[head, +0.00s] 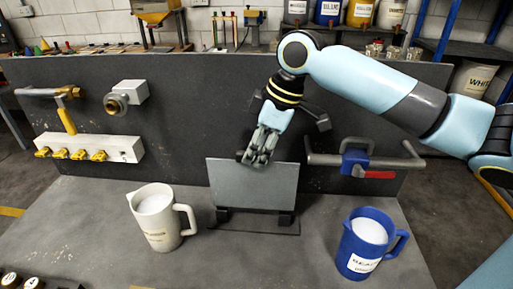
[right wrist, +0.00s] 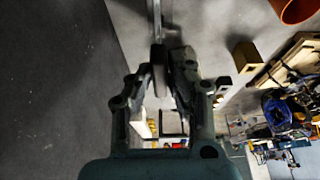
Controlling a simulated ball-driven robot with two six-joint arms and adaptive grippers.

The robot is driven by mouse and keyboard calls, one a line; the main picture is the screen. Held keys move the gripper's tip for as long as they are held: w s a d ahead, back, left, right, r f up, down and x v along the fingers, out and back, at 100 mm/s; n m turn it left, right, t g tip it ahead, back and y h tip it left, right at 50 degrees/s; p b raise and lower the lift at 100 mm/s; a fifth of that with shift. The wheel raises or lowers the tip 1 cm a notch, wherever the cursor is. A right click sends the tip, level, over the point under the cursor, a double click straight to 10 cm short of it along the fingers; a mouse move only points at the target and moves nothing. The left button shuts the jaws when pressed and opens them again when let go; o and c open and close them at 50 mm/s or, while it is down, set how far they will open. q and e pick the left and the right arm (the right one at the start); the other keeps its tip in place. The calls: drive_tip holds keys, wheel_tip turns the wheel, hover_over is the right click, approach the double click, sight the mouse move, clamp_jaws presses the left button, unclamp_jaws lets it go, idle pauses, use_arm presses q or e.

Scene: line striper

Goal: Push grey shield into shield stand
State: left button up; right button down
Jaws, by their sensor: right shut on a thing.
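The grey shield (head: 253,187) is an upright flat plate in front of the dark panel. Its lower edge is at the black shield stand (head: 257,228), which has two dark brackets on a flat base; I cannot tell how deep the shield sits in them. My left gripper is not in view.
A white jug (head: 157,230) stands left of the stand and a blue jug (head: 360,262) stands right, both with white contents. A pipe with a blue valve and red handle (head: 375,174) is on the panel's right. A valve manifold (head: 100,147) is on the left.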

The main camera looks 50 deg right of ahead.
sight(257, 170)
drive_tip(key=shift+f+b, duration=0.9)
drive_tip(key=shift+f, duration=1.7)
idle(1.2)
drive_tip(key=c, duration=0.9)
unclamp_jaws()
drive_tip(key=shift+f, duration=0.1)
drive_tip(key=shift+o, duration=0.2)
drive_tip(key=p+v, duration=0.5)
drive_tip(key=p, duration=0.1)
drive_tip(key=shift+p+v, duration=0.3)
drive_tip(key=shift+v, duration=0.75)
